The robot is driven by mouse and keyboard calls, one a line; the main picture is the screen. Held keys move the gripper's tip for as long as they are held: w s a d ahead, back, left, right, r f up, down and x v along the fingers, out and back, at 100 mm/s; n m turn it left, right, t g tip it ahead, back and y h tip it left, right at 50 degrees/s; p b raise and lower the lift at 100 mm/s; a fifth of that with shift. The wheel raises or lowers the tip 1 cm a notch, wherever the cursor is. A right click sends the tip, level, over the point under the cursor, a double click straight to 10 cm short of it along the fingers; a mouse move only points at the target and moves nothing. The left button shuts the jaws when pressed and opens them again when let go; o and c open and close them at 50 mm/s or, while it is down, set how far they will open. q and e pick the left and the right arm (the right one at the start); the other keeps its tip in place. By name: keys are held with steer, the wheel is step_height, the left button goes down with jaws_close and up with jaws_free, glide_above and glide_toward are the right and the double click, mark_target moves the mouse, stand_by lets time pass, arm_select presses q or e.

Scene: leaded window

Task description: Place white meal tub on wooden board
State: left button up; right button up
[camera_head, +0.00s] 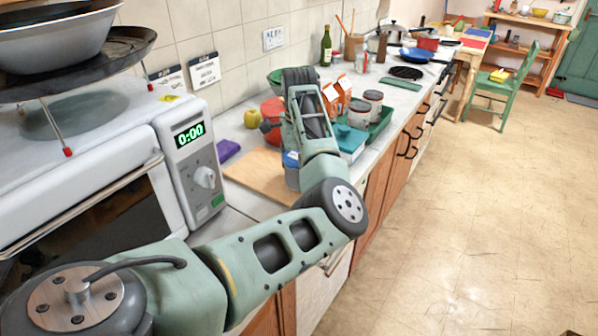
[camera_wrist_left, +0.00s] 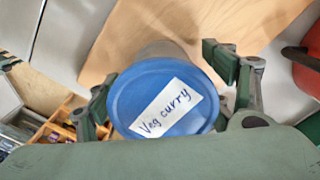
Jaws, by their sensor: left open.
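A tub with a blue lid labelled "Veg curry" (camera_wrist_left: 150,97) and a pale body sits between the fingers of my left gripper (camera_wrist_left: 168,92) in the left wrist view. The gripper is open, a finger on either side of the tub; I cannot tell whether they touch it. In the head view the tub (camera_head: 292,177) shows partly behind my arm, at the right end of the wooden board (camera_head: 262,172). The board also shows in the left wrist view (camera_wrist_left: 200,25). The tub's base is hidden, so I cannot tell whether it rests on the board. My right gripper is not in view.
A microwave (camera_head: 185,165) stands left of the board. A purple item (camera_head: 227,151) and a yellow apple (camera_head: 252,118) lie near the board. A teal-lidded tub (camera_head: 351,138), jars (camera_head: 359,114) and a carton (camera_head: 335,97) crowd the counter to the right. The board's left part is bare.

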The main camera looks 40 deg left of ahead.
arm_select(q)
step_height(320, 180, up, 12)
steer(key=shift+r+b, duration=0.1)
steer(key=shift+b, duration=0.55)
